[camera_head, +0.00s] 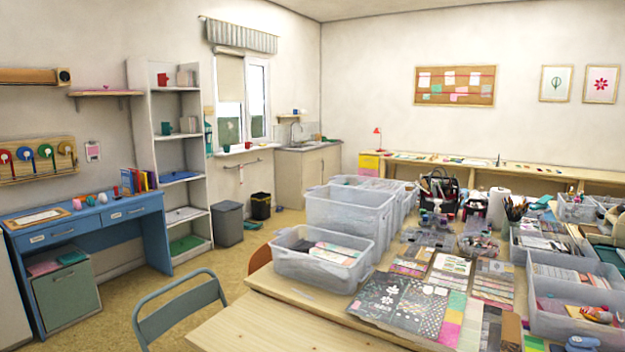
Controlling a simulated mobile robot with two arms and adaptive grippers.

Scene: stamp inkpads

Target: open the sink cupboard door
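The sink cupboard (309,174) stands in the far corner, right of the window, with a pale wood front. A sink with a tap (293,131) is set in its grey top. The door front looks closed, though it is small and far off. Its lower right part is hidden behind the plastic tubs on the table. Neither of my grippers shows in the head view.
A large wooden table (222,332) with clear tubs (345,212), stencils and craft goods fills the right foreground. A blue-grey chair (182,312) stands at front left. A blue desk (88,232), white shelf unit (158,140) and two bins (228,224) line the left wall. Open floor (205,262) lies between.

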